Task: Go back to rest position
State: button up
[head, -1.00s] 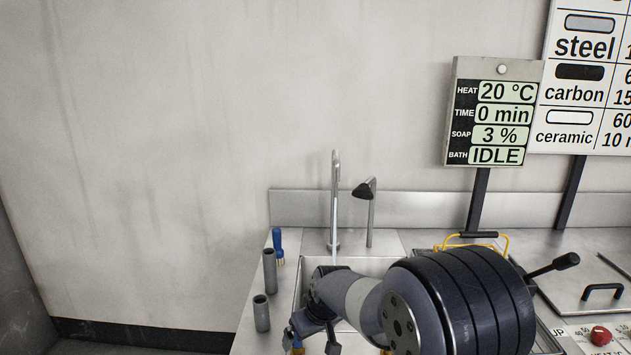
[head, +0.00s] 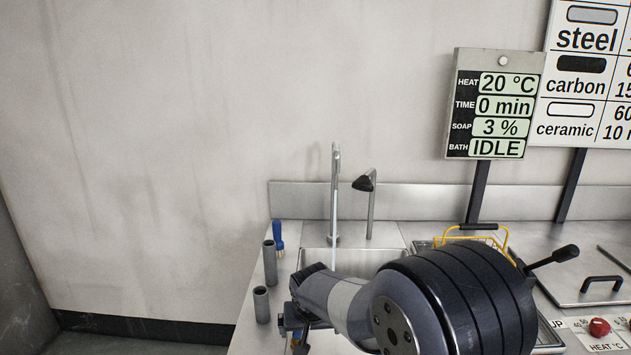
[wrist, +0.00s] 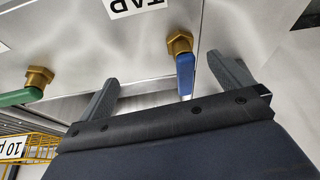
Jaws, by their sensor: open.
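My gripper (wrist: 166,84) is open in the wrist view, with its two dark grey fingers spread apart. A brass valve with a blue handle (wrist: 185,74) shows between the fingers in the picture, on a steel panel under a label reading TAP (wrist: 136,5). I see nothing held; whether a finger touches the handle I cannot tell. In the head view my arm reaches down over the sink (head: 318,262), and its wrist hides part of the basin. The fingers are mostly hidden there at the bottom edge.
A green-handled valve (wrist: 20,97) is left of the blue one. Grey tubes (head: 261,304) and a blue-handled brush (head: 278,236) stand on the counter left of the sink. A tall faucet (head: 335,190) and a yellow-handled basket (head: 478,228) are behind my arm. The wall side at left is free.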

jog(key=shift+s+a+m, duration=0.1)
jog(key=shift+s+m, duration=0.05)
jog(key=shift+m, duration=0.35)
jog(key=shift+r+h, duration=0.1)
jog(key=shift+h, duration=0.2)
jog(key=shift+v, duration=1.5)
jog(key=shift+s, duration=0.1)
